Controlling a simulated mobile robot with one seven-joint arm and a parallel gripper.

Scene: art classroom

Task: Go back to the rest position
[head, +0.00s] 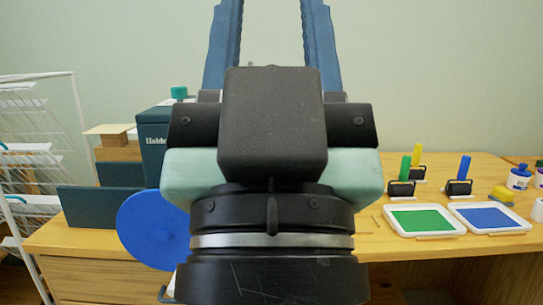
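My gripper (272,22) fills the middle of the head view, large and close, seen from behind. Its two blue fingers point up and stand well apart, with only the plain wall between them. The fingers run up to the top edge of the picture, so their tips may be cut off. No object shows between them. My gripper's dark body and wrist hide the middle of the wooden table (90,238).
Left are a dark teal box (153,140), a blue disc (153,230) and a white wire rack (70,110). The space above the table looks clear.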

